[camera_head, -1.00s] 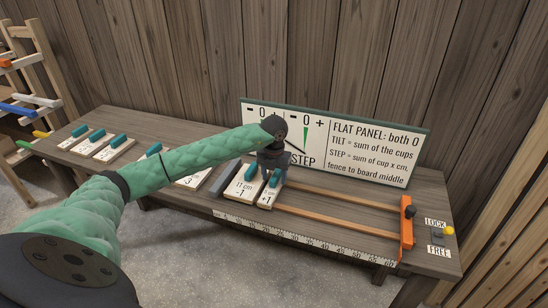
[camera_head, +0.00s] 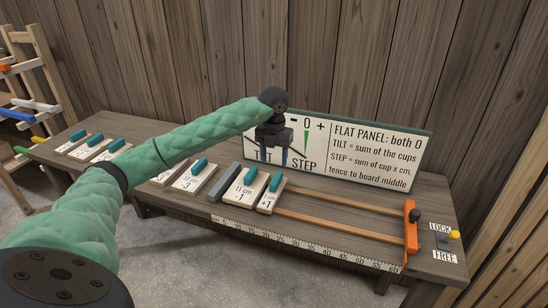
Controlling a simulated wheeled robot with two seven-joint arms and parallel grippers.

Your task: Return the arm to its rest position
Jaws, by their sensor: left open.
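My left arm comes in from the lower left in green sleeving. Its gripper (camera_head: 271,153) hangs above the workbench (camera_head: 328,248), in front of the white sign, with its fingers pointing down. The gripper is open and nothing shows between its fingers. Below it, two white boards with teal handles, one marked 11 cm (camera_head: 245,190) and a narrower one (camera_head: 269,196), lie side by side against the grey block (camera_head: 223,182). The gripper is apart from both boards. My right gripper is not in view.
More teal-handled boards, one marked 10 cm (camera_head: 195,178), lie to the left, partly behind my arm. An orange fence (camera_head: 411,235) stands at the right of two rails. The sign (camera_head: 375,149) stands at the back. A LOCK/FREE switch (camera_head: 447,237) is at the right end.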

